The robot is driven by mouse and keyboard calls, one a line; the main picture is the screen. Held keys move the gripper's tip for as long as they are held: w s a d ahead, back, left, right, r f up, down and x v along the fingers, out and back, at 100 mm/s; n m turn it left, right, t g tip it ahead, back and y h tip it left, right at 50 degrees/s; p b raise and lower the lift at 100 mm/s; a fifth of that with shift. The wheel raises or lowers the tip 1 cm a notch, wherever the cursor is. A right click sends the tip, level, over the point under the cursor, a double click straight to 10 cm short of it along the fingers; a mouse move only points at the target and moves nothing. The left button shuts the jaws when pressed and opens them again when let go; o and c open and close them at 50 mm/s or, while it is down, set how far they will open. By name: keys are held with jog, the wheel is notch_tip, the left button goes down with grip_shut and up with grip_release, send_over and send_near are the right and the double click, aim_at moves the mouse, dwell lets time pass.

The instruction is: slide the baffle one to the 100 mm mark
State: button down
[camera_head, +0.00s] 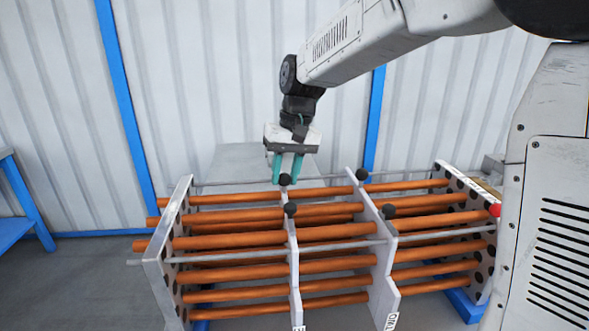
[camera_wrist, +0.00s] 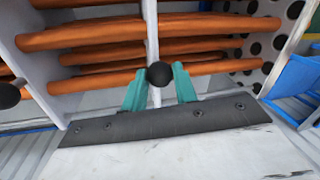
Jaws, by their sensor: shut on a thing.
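Two pale upright baffle plates stand on the orange tubes, the left baffle (camera_head: 293,262) and the right baffle (camera_head: 379,262). Each has a black ball knob at its front and back top corners. My gripper (camera_head: 287,180) reaches down to the left baffle's back knob (camera_head: 285,179). In the wrist view the teal fingers (camera_wrist: 160,82) are shut on this black knob (camera_wrist: 159,74), one on each side. The baffle's thin edge (camera_wrist: 151,30) runs away behind it. Labels at the baffles' lower ends are partly cut off, and I cannot read which is one.
A left end plate (camera_head: 161,255) and a right end plate (camera_head: 470,215) with dark holes hold the tubes (camera_head: 230,240). A metal rod (camera_head: 220,256) crosses the front. The right baffle's back knob (camera_head: 361,174) stands to the right of my gripper. A red knob (camera_head: 495,210) is at far right.

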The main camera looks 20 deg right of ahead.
jog(key=c, duration=1.1)
grip_release()
notch_tip(320, 180, up, 8)
jog(key=d, duration=0.1)
jog(key=shift+d+f, duration=0.15)
jog(key=shift+d, duration=0.1)
jog(key=s+d+f, duration=0.2)
jog(key=s+d, duration=0.1)
jog(key=s, duration=0.7)
jog(key=s+d+f+t+h, duration=0.1)
jog(key=s+d+f, duration=0.2)
jog(key=s, duration=0.7)
jog(key=s+d+f+h, duration=0.1)
jog(key=s+d+f, duration=0.2)
jog(key=s, duration=0.8)
jog(key=shift+d+f+m+t, duration=0.2)
jog(key=shift+d+m+t, duration=0.1)
jog(key=shift+d, duration=0.05)
